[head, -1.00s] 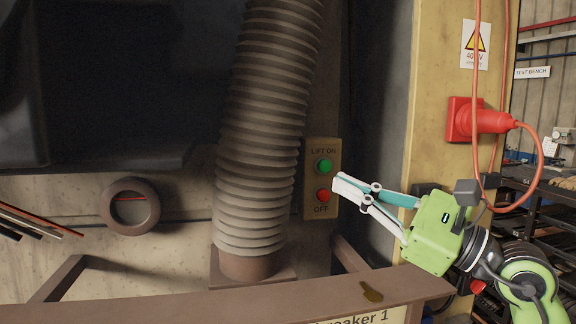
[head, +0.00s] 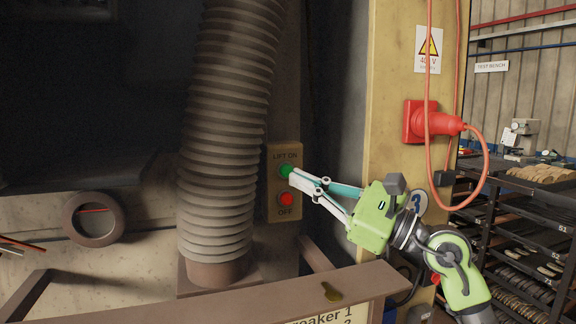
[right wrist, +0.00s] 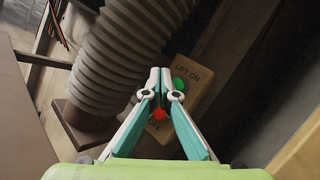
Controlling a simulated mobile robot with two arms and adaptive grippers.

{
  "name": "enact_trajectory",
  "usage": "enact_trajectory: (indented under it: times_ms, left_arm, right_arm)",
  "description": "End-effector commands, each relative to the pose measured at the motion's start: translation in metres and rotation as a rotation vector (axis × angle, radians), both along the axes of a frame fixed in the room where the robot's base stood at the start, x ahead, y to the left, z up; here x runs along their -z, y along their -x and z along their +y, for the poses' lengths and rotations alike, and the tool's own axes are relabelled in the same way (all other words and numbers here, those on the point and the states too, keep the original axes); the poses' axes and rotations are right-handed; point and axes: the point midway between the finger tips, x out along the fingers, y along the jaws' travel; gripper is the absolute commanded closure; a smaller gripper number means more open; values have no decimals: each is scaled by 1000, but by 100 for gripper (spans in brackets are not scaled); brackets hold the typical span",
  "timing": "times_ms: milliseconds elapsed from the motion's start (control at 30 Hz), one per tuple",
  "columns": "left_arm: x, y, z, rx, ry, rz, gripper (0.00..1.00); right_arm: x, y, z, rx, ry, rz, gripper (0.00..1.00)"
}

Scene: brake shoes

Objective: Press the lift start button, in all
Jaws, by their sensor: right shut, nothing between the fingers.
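The yellow lift control box (head: 271,208) is on the wall behind the grey corrugated hose. Its green button (head: 286,170), under the label LIFT ON, is at the top. Its red button (head: 286,199), above the label OFF, is lower. My right gripper (head: 292,176) is shut and empty, its fingertips overlapping the lower right of the green button in the head view. I cannot tell whether they touch it. In the right wrist view the fingertips (right wrist: 160,75) are left of the green button (right wrist: 180,84), and the red button (right wrist: 159,114) shows between the fingers. My left gripper is out of view.
The corrugated hose (head: 222,130) stands close left of the box. A brown beam (head: 250,304) crosses in front below. A red plug and socket (head: 425,122) with a hanging cable sits on the yellow post at right. Shelves (head: 520,215) with parts stand further right.

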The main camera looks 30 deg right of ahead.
Motion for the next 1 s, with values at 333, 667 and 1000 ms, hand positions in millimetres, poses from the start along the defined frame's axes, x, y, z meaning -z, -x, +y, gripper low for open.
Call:
enact_trajectory:
  times_ms: [333, 667, 1000]
  left_arm:
    - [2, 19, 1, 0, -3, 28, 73]
    - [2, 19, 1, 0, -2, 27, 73]
    - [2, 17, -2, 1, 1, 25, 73]
  right_arm:
    - [0, -26, -6, 0, 1, 0, 100]
    - [0, -27, -6, 0, 1, 0, 100]
    - [0, -27, -6, 0, 1, 0, 100]
